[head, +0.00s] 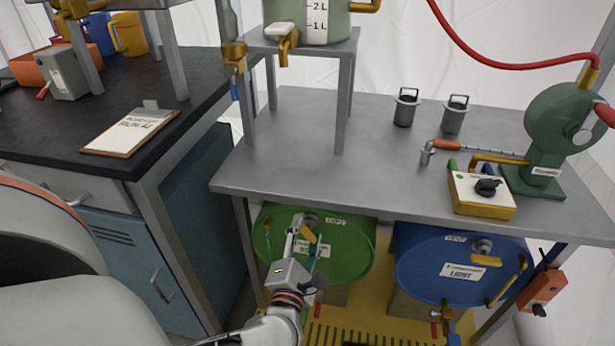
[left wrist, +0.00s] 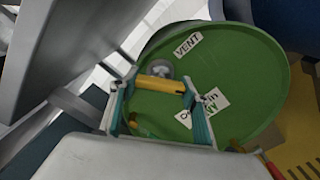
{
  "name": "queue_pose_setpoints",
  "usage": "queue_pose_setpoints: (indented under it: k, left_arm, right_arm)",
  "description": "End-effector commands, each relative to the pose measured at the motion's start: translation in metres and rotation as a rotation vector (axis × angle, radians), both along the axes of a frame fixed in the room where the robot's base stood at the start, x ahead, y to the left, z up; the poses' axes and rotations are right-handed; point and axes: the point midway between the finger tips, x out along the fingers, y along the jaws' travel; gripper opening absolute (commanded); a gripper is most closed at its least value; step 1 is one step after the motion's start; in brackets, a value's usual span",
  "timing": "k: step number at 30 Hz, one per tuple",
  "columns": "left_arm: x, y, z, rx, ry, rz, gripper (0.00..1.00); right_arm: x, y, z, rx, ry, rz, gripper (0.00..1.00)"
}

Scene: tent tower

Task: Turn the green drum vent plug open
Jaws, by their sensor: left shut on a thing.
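The green drum (head: 352,248) lies on its side under the grey bench, its round end facing me. It fills much of the left wrist view (left wrist: 250,75), with a "VENT" label near the top. The vent plug has a grey round base (left wrist: 159,68) and a yellow bar handle (left wrist: 160,84), which also shows in the head view (head: 308,235). My left gripper (head: 306,240) reaches the upper part of the drum face. Its fingers (left wrist: 158,90) are shut on the yellow handle, one at each end. The handle lies roughly level in the wrist view. My right gripper is out of view.
The grey bench (head: 300,165) overhangs the drum, with its front leg (head: 245,245) close to the left. A blue drum (head: 455,265) lies to the right. A yellow grate floor (head: 385,290) lies below.

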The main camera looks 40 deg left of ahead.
Motion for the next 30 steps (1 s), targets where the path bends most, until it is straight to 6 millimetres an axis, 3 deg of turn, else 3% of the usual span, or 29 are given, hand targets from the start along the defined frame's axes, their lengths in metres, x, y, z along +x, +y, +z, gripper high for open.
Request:
queue_pose_setpoints:
  k: [15,30]
  left_arm:
    - [-0.001,-0.001,-0.005,-0.384,-0.229,0.001,0.25]
    - [0.001,-0.002,-0.002,-0.54,-0.33,0.0,0.25]
  right_arm:
    - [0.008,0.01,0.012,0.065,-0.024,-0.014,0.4]
    - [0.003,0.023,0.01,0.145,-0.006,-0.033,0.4]
